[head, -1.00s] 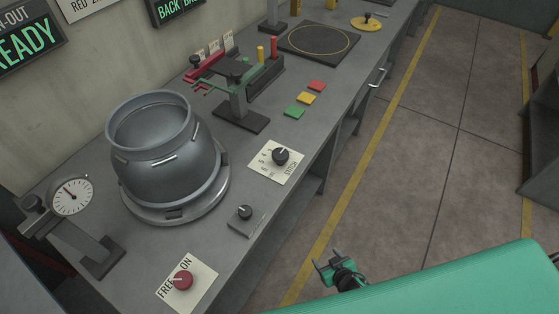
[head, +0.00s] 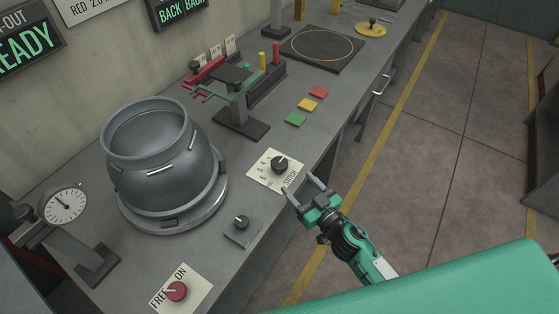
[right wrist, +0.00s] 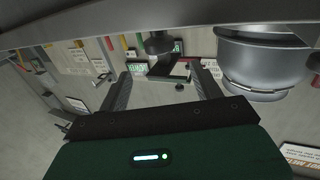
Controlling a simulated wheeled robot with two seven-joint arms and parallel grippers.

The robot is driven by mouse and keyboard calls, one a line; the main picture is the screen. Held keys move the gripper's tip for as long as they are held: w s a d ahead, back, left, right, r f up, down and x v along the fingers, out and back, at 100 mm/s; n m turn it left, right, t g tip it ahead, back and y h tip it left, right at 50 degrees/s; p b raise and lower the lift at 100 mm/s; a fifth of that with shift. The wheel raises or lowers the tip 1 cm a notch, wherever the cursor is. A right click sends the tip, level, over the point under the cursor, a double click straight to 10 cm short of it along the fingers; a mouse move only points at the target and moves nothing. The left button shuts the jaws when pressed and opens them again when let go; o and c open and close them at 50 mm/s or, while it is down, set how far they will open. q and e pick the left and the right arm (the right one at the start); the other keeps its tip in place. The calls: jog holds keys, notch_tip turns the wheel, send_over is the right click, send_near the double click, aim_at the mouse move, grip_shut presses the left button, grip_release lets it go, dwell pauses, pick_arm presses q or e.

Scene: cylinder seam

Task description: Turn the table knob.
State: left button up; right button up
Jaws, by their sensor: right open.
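A dark round knob (head: 241,222) sits on a small grey plate on the bench, beside the round base of the pot. Another black knob (head: 280,164) stands on a white card with numbers and the word STITCH. A red knob (head: 177,291) stands on a FREE/ON card. My right gripper (head: 301,185) is open and empty, beside the STITCH card near the bench's front edge, fingers toward the bench. In the right wrist view, which looks upside down, a dark knob (right wrist: 159,43) shows ahead between the open fingers; I cannot tell surely which one. My left gripper is out of view.
A grey pot (head: 152,165) stands on a round base, with a dial gauge (head: 66,205) to its left. A clamp fixture (head: 240,105) and red, yellow and green squares (head: 307,106) lie farther back. The floor right of the bench is clear.

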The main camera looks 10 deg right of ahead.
aim_at(284, 168)
jog(key=p+x, duration=0.1)
jog(key=x, duration=0.9)
jog(key=shift+w+a, duration=0.1)
jog(key=shift+w, duration=0.05)
jog(key=c, duration=1)
